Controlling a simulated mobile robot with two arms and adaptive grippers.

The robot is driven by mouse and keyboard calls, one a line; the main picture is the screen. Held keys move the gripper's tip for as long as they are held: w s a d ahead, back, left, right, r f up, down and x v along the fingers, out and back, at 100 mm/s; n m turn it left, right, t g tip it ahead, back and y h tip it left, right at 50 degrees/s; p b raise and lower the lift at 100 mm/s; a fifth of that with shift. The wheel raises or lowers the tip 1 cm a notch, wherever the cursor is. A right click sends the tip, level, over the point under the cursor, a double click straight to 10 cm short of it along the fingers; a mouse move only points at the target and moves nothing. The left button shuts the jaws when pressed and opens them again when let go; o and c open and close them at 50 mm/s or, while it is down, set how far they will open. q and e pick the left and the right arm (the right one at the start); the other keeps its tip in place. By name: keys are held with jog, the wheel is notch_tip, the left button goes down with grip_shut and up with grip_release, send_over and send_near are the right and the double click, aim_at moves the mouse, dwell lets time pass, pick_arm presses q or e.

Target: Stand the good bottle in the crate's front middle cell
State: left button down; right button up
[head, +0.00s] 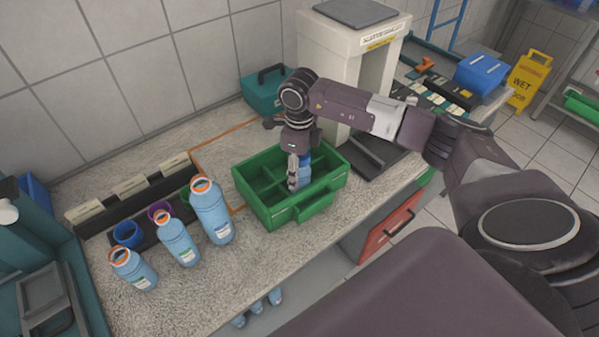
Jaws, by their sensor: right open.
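The green crate (252,198) stands on the speckled counter, divided into cells, its handle facing front. A blue bottle (305,173) stands inside it, near the middle of the front side; the crate wall and my gripper hide part of it, so its exact cell is hard to tell. My right gripper (294,176) points down into the crate at this bottle, with its jaws open. Three more blue bottles with orange rims stand left of the crate: a tall one (212,215), a medium one (177,240) and a short one (133,270). My left gripper is out of view.
A black rack with blue (127,234) and purple cups and label cards runs along the wall. A teal box (268,90) and a white machine (345,50) stand behind the crate. A red drawer front (385,228) is below right. Free counter lies in front of the bottles.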

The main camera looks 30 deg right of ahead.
notch_tip(320, 180, up, 10)
jog(key=b, duration=0.2)
jog(key=shift+w+b, duration=0.1)
jog(key=shift+b, duration=0.25)
jog(key=shift+r, duration=0.7)
jog(key=shift+f, duration=0.1)
